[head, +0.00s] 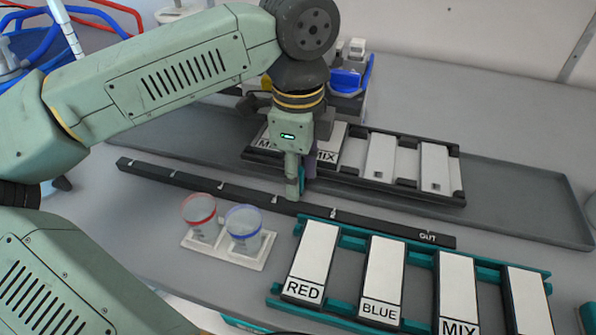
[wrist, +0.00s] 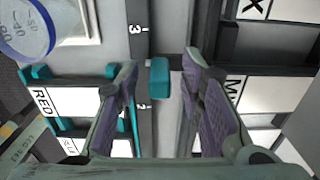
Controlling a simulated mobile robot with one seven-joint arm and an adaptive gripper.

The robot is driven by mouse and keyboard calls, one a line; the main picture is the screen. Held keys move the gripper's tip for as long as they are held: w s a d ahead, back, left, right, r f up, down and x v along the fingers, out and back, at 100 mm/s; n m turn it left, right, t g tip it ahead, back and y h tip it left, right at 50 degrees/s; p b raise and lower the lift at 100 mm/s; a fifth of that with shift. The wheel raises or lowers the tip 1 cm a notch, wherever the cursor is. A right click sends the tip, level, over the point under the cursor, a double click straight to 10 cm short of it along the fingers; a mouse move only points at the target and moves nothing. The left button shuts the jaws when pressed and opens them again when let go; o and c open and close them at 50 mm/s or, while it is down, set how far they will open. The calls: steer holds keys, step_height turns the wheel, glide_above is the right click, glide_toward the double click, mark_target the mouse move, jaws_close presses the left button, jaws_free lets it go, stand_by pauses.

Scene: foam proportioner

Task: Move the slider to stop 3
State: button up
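The slider is a small teal block (wrist: 160,78) on the long dark rail (wrist: 150,150). In the wrist view it shows between the printed 3 (wrist: 135,29) and the 2 (wrist: 142,105), nearer the 2. My gripper (wrist: 161,72) is open, with one purple-padded finger on each side of the slider and a visible gap on both sides. In the head view my gripper (head: 298,190) points down over the middle of the rail (head: 385,228), and only a sliver of teal shows behind its finger. The rail's numbers are too small to read there.
A teal rack (head: 345,243) with white RED, BLUE and MIX plates stands in front of the rail. Two clear cups (head: 199,212) (head: 245,225) with red and blue rims sit in a white holder left of it. A grey tray (head: 520,200) with a dark plate rack lies behind.

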step_height(320, 180, up, 12)
stand_by(0.6)
